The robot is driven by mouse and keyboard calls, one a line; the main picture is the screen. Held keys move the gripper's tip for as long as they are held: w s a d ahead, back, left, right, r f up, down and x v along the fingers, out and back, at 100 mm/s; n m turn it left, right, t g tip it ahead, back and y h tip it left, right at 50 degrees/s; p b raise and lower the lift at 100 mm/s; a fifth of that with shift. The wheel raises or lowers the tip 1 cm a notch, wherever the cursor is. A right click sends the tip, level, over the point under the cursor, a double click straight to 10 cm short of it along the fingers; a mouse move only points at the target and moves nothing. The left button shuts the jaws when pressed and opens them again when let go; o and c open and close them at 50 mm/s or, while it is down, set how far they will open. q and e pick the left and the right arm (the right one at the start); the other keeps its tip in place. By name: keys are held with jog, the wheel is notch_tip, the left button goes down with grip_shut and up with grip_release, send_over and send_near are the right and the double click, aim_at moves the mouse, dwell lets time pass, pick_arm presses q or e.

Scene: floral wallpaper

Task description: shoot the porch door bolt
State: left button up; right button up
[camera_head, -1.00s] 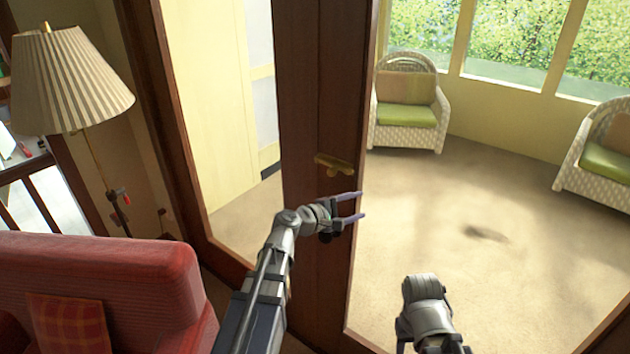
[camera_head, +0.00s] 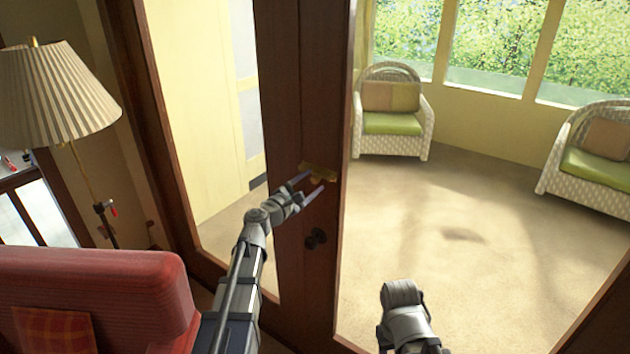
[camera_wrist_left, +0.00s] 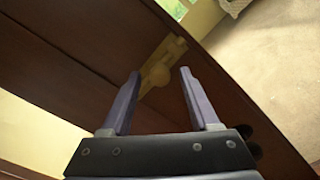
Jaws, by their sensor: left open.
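The brass bolt (camera_head: 320,171) is mounted on the dark wooden door stile (camera_head: 305,110). My left gripper (camera_head: 312,184) is open just in front of it, its two fingers pointing at the brass piece. In the left wrist view, the brass plate (camera_wrist_left: 173,50) lies slanted beyond the fingertips, and its rounded knob (camera_wrist_left: 156,74) shows between the two open fingers (camera_wrist_left: 159,73). The fingers look apart from the knob; I cannot tell the exact gap. A grey link of my right arm shows at the bottom, but its gripper does not.
A dark round knob (camera_head: 315,238) sits on the stile below the bolt. A red armchair (camera_head: 110,290) and a pleated floor lamp (camera_head: 55,95) stand at the left. Beyond the glass are wicker chairs (camera_head: 392,122) and open carpet (camera_head: 480,210).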

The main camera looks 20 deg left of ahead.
pick_arm(q)
jog(key=shift+x, duration=1.25)
grip_shut()
jog(key=shift+s, duration=0.1)
dwell(0.3)
